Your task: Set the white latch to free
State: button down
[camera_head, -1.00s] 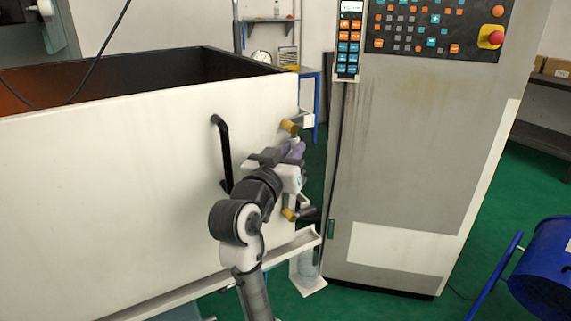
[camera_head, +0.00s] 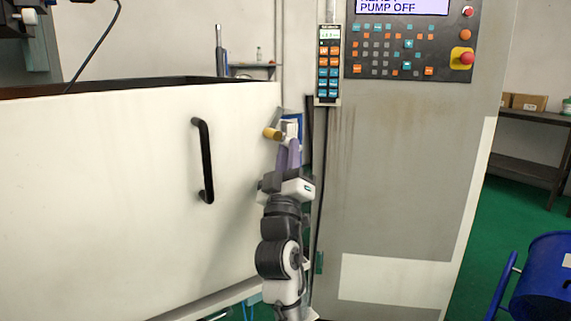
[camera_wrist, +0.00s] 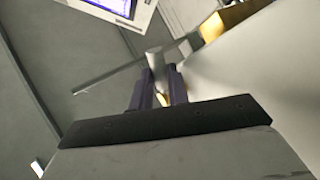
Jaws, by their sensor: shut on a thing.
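The white latch (camera_head: 291,129) is a small pale piece at the right edge of the big white door, beside the upper brass cylinder (camera_head: 271,133). My gripper (camera_head: 289,146) reaches up to it from below with its purple fingers. In the wrist view, the purple fingers (camera_wrist: 161,78) are shut around a pale rounded knob (camera_wrist: 155,58), which looks like the end of the latch. A thin grey bar crosses behind the knob. My fingers cover part of the latch, and I cannot read its setting.
The white door (camera_head: 100,190) has a black upright handle (camera_head: 203,160) left of my arm. The grey control cabinet (camera_head: 400,170) stands close on the right, with a hanging keypad (camera_head: 328,65) and a cable. A blue drum (camera_head: 545,275) is at the lower right.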

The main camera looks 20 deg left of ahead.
jog(key=shift+w+r+n+y, duration=0.1)
jog(key=shift+r+n+y, duration=0.05)
jog(key=shift+n+y, duration=0.8)
jog(key=c, duration=1.3)
grip_release()
jog(key=shift+c, duration=0.2)
jog(key=shift+d, duration=0.1)
jog(key=b+v, duration=0.3)
jog(key=v, duration=1.1)
jog(key=shift+c, duration=0.3)
